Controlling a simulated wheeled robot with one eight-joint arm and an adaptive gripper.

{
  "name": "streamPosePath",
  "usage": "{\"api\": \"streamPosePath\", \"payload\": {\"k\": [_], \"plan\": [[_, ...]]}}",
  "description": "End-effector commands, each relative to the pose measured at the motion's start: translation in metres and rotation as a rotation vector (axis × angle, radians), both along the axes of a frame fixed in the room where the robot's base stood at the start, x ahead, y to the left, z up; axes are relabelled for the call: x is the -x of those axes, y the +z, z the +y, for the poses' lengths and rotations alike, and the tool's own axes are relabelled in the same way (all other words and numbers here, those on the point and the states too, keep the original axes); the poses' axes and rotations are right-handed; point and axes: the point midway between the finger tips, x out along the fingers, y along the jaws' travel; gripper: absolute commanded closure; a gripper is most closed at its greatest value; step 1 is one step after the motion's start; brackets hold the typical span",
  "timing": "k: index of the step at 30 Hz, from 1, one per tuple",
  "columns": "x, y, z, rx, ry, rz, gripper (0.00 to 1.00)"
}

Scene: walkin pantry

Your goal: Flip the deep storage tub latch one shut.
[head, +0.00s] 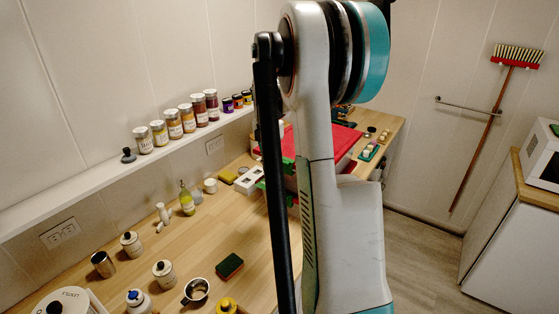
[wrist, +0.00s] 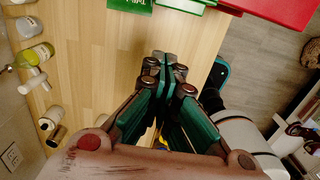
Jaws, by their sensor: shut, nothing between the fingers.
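The deep storage tub has a red lid (head: 337,143), partly hidden behind my arm in the head view. Green parts (head: 288,164) that look like its latches show left of my arm; I cannot tell which is latch one or how far each is turned. In the wrist view the red lid (wrist: 280,10) is at the top right. A green piece with white lettering (wrist: 130,5) is cut off by the top edge. My gripper (wrist: 166,62) is shut and empty over bare wood, apart from the tub. In the head view my arm hides it.
The wooden counter (head: 130,282) holds a green sponge (head: 230,265), a metal cup (head: 196,291), several canisters and a yellow-green bottle (head: 186,199). Spice jars line the wall shelf (head: 60,212). Wood between my gripper and the tub looks clear.

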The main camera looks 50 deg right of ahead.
Motion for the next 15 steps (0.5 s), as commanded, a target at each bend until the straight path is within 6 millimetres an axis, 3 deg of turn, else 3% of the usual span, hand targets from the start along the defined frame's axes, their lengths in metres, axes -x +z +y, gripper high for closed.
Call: {"api": "streamPosePath", "payload": {"k": [1, 9, 15], "plan": [[-0.006, -0.001, 0.014, 0.000, 0.004, 0.000, 1.00], [-0.006, 0.053, -0.009, 0.000, -0.001, 0.000, 1.00], [-0.006, 0.082, -0.020, 0.000, -0.002, 0.000, 1.00]]}}
